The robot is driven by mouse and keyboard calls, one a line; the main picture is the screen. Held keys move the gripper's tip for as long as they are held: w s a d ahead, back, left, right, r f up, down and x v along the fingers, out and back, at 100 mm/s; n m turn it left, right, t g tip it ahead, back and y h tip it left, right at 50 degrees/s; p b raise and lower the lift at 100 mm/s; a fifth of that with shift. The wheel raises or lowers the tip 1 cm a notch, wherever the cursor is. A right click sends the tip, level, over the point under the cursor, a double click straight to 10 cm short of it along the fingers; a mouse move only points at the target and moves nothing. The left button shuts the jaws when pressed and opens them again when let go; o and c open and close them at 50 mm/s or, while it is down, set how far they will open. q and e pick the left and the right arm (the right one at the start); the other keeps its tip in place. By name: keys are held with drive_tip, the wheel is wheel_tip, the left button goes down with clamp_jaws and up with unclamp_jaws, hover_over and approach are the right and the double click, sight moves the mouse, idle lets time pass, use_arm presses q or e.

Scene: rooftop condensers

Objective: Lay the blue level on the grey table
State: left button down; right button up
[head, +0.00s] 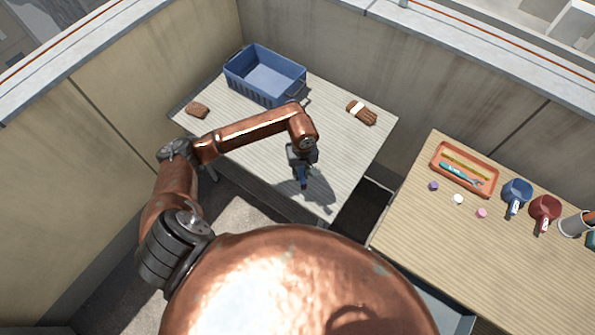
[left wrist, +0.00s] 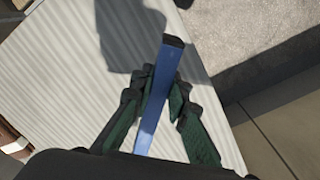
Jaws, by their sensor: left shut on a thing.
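My left gripper (head: 303,172) is shut on the blue level (left wrist: 158,92) and holds it over the front right part of the grey table (head: 345,150). In the left wrist view the level sits between the green finger pads (left wrist: 158,105), its dark end cap pointing away from the gripper. Only a small blue piece of the level (head: 303,183) shows in the head view, below the gripper. A shadow of arm and gripper falls on the tabletop. The gap between level and table is hard to judge. My right gripper is not in view.
A blue crate (head: 236,82) stands at the table's back. A brown block (head: 197,109) and a brown glove-like thing (head: 362,113) lie near the table's edges. A wooden table (head: 440,240) at right holds an orange tray (head: 436,164), mugs and small caps. The grey table's middle right is clear.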

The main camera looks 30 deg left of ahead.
use_arm(q)
drive_tip(key=a+f, duration=0.1)
drive_tip(key=w+f, duration=0.1)
drive_tip(key=f, duration=0.1)
drive_tip(key=w+a+f, duration=0.1)
drive_tip(key=shift+w+a+f, duration=0.25)
drive_tip(key=shift+a+f, duration=0.05)
drive_tip(key=shift+f, duration=1.6)
drive_tip(key=shift+f, duration=0.1)
drive_tip(key=c, duration=1.9)
unclamp_jaws()
wheel_tip(320, 180, up, 12)
drive_tip(key=shift+r, duration=0.15)
